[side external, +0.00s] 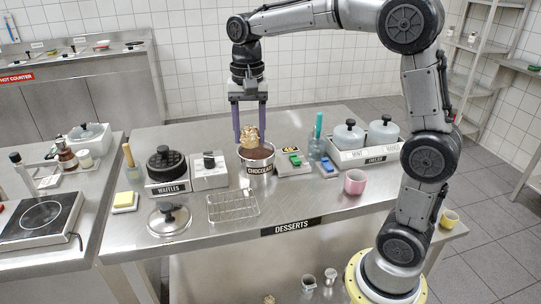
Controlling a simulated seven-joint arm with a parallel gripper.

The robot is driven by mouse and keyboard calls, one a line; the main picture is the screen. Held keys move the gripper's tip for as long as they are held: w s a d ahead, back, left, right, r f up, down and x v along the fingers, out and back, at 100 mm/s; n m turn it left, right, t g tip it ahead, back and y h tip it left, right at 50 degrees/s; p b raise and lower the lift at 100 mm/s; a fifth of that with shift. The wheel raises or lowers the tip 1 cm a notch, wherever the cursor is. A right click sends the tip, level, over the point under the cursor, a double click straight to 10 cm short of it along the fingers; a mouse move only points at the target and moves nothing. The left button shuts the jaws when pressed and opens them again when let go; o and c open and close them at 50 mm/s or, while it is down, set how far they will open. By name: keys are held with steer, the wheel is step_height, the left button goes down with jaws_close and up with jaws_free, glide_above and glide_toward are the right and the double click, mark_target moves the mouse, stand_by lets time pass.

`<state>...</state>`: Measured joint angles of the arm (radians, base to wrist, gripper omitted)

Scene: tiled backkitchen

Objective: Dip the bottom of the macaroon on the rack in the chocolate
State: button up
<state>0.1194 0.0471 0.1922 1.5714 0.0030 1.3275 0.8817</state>
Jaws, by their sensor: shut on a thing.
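My gripper (250,137) points down and is shut on the macaroon (249,132), a rough golden-brown lump between its two purple fingers. The macaroon is directly over the mouth of the chocolate pot, in line with the dark chocolate (262,154). Whether its underside touches the chocolate I cannot tell from this angle. The metal pot (259,170) carries a chocolate label and stands on the desserts counter. The wire rack (233,206) lies in front and to the left of the pot, with nothing on it.
A pot lid (168,219) lies left of the rack. A waffle maker (165,168) and a metal box (209,172) stand left of the pot.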

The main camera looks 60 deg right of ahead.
steer(key=w+d+f+m, duration=0.1)
steer(key=w+d+f, duration=0.2)
steer(key=w+d, duration=0.5)
steer(key=shift+m, duration=0.5)
steer(key=shift+s+d+f, duration=0.15)
steer(key=shift+d+f, duration=0.75)
steer(key=shift+f, duration=0.8)
steer(key=shift+s+d+f, duration=0.15)
steer(key=shift+d+f, duration=0.75)
steer(key=shift+f, duration=0.85)
steer(key=shift+s+d+f, duration=0.15)
steer(key=shift+d+f, duration=0.75)
steer(key=shift+f, duration=0.8)
steer(key=shift+r, duration=0.15)
steer(key=shift+r, duration=2.9)
